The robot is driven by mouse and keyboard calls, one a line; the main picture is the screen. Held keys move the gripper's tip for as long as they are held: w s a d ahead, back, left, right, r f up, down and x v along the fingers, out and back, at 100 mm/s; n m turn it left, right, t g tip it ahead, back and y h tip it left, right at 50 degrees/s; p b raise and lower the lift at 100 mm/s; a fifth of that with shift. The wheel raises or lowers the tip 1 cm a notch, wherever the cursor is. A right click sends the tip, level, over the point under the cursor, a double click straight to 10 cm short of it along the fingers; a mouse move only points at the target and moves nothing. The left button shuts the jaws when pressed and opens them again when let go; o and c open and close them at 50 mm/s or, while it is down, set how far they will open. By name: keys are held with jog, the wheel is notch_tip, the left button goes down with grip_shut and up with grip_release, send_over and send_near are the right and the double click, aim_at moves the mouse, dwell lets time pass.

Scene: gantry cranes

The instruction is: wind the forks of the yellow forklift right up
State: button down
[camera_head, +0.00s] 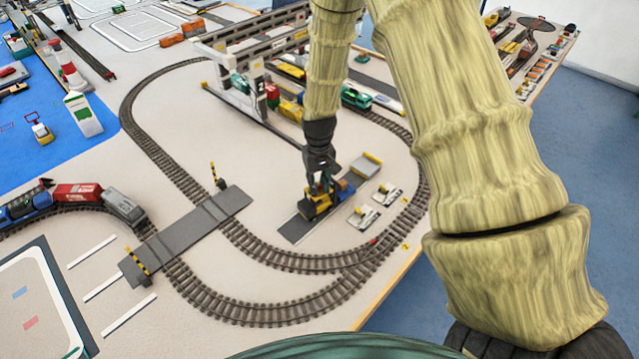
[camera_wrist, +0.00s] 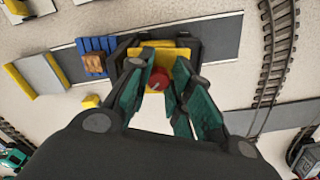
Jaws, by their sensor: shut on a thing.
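The yellow forklift (camera_head: 314,207) stands on a dark grey strip inside the track loop, below my gripper (camera_head: 320,172). In the wrist view the yellow forklift (camera_wrist: 181,54) shows from above, with a round red knob (camera_wrist: 158,79) on it. My gripper (camera_wrist: 160,82) reaches down over the forklift, its green-padded fingers on either side of the red knob and closed on it. A blue pallet with a brown load (camera_wrist: 95,62) lies beside the forklift, at the left in the wrist view. The forks and their height are hidden from me.
Curved railway track (camera_head: 290,262) loops around the strip. Two small white-grey models (camera_head: 363,216) lie right of the forklift. A grey level crossing (camera_head: 187,232) with striped barriers is at left. A gantry crane (camera_head: 250,85) stands behind. The table edge (camera_head: 388,290) is near in front.

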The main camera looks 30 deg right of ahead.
jog(key=m, duration=0.4)
jog(key=shift+m, duration=0.4)
jog(key=shift+a+m+p, duration=0.15)
jog(key=shift+m+p, duration=0.2)
jog(key=shift+m, duration=2.15)
jog(key=c, duration=1.6)
grip_release()
jog(key=shift+o, duration=0.2)
notch_tip(320, 180, up, 12)
